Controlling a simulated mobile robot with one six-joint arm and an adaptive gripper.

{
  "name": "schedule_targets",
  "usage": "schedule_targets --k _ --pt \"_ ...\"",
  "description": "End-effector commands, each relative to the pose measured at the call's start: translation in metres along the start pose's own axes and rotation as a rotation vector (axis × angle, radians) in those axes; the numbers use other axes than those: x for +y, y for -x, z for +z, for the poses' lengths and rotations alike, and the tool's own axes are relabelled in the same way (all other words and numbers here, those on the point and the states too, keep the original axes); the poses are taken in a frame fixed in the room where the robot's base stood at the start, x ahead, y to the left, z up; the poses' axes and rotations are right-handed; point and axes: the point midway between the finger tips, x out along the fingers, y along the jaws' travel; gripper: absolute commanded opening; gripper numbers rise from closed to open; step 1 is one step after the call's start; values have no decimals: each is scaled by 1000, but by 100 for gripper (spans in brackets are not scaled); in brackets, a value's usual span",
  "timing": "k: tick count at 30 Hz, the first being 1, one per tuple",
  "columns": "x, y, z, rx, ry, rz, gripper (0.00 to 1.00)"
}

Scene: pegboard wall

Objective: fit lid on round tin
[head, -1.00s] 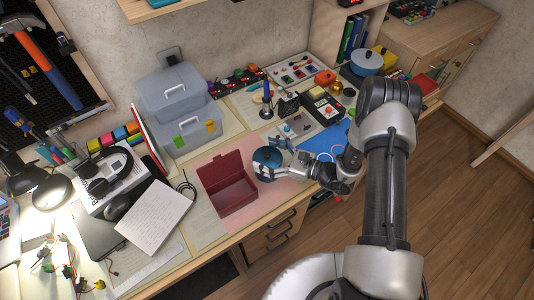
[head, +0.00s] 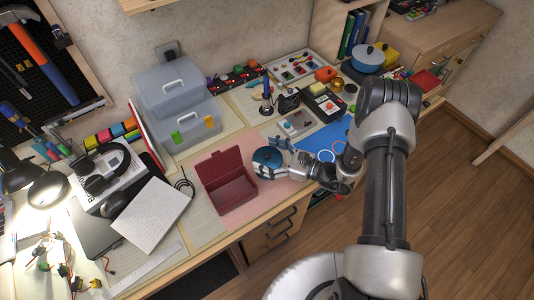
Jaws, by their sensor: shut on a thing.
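A round blue lid-like piece (head: 266,156) with a small dark knob on top is at the front right of the desk, over the pink mat. My gripper (head: 271,171) reaches it from the right and is shut on its near side. The fingers cover part of its lower edge. I cannot tell whether the round tin is directly beneath it, or whether the piece is seated or held just above something.
An open dark red box (head: 228,184) stands close to the left. A grey device (head: 295,124) and a blue mat (head: 328,141) lie behind and right. A clear grey case (head: 183,112) stands at the back left. A blue pot (head: 368,58) sits at the far right.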

Motion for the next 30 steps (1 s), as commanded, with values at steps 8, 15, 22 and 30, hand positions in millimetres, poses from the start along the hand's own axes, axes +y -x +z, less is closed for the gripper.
schedule_targets --k 8,15,22,30 --pt "0 0 -2 0 0 0 94" --pt "0 0 -2 0 0 0 100" --pt "0 0 -3 0 0 0 100" --pt "-1 34 -3 0 -3 -7 100"
